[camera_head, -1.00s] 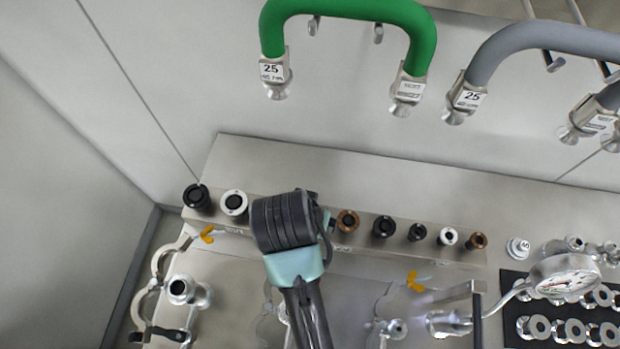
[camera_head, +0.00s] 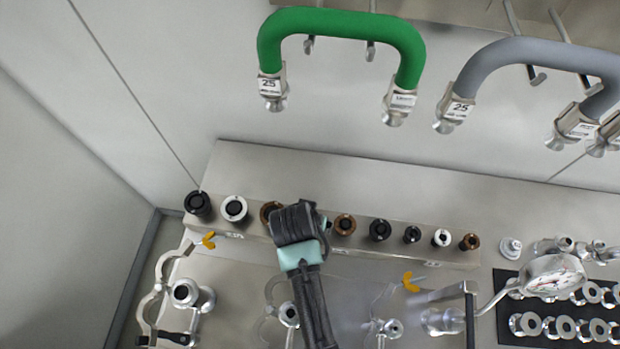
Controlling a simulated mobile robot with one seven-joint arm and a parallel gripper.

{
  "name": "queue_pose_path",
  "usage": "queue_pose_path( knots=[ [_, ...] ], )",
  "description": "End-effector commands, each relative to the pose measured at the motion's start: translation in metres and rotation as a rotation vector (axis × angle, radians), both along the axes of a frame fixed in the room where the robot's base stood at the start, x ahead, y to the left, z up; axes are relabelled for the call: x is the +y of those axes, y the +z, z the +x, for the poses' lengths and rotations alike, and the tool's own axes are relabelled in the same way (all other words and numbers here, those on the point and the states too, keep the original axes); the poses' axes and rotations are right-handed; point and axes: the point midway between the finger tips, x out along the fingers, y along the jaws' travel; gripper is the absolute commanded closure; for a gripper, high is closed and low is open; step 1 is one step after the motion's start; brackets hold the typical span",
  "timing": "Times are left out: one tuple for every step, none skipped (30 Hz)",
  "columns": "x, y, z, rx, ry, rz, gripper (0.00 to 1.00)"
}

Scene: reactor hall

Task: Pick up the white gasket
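Two white gaskets sit on pegs along the metal rack. The larger white gasket (camera_head: 234,209) is near the left end, with a black core. The smaller white gasket (camera_head: 441,237) is near the right end. The black end of my arm, where my gripper (camera_head: 299,222) is, shows over the rack between two brown rings, to the right of the larger white one and apart from it in the picture. The fingers are hidden or too unclear to tell whether they are open or hold anything.
Black rings (camera_head: 198,204) and brown rings (camera_head: 345,225) share the metal rack (camera_head: 455,257). Metal clamps and fittings (camera_head: 186,294) lie in front. A pressure gauge (camera_head: 553,277) stands at right. Green (camera_head: 340,22) and grey hoses (camera_head: 540,55) hang on the wall above.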

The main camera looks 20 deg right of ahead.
Motion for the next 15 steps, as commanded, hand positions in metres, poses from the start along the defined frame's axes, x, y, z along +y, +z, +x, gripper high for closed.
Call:
queue_pose_path(
  knots=[
    [-0.0003,-0.0005,0.0002,0.0,-0.001,0.0,0.11],
    [-0.0003,-0.0006,0.0002,0.0,-0.001,0.0,0.11],
    [-0.0003,-0.0005,0.0002,0.0,-0.001,0.0,0.11],
    [-0.0003,-0.0005,0.0002,0.0,-0.001,0.0,0.11],
    [-0.0003,-0.0005,0.0002,0.0,-0.001,0.0,0.11],
    [-0.0003,-0.0004,0.0002,0.0,0.0,0.0,0.13],
    [-0.0003,-0.0004,0.0002,0.0,0.0,0.0,0.18],
    [-0.0003,-0.0004,0.0002,0.0,0.0,0.0,0.24],
    [-0.0002,-0.0003,0.0001,0.0,0.0,0.0,0.31],
    [-0.0002,-0.0003,0.0001,0.0,0.0,0.0,0.36],
    [-0.0002,-0.0004,0.0001,0.0,0.0,0.0,0.42],
    [-0.0001,-0.0003,0.0,0.0,0.0,0.0,0.49],
    [-0.0001,-0.0003,0.0,0.0,0.0,0.0,0.54],
    [-0.0001,-0.0003,0.0,0.0,0.0,0.0,0.6],
    [-0.0001,-0.0003,0.0,0.0,0.0,0.0,0.67]
  ],
)
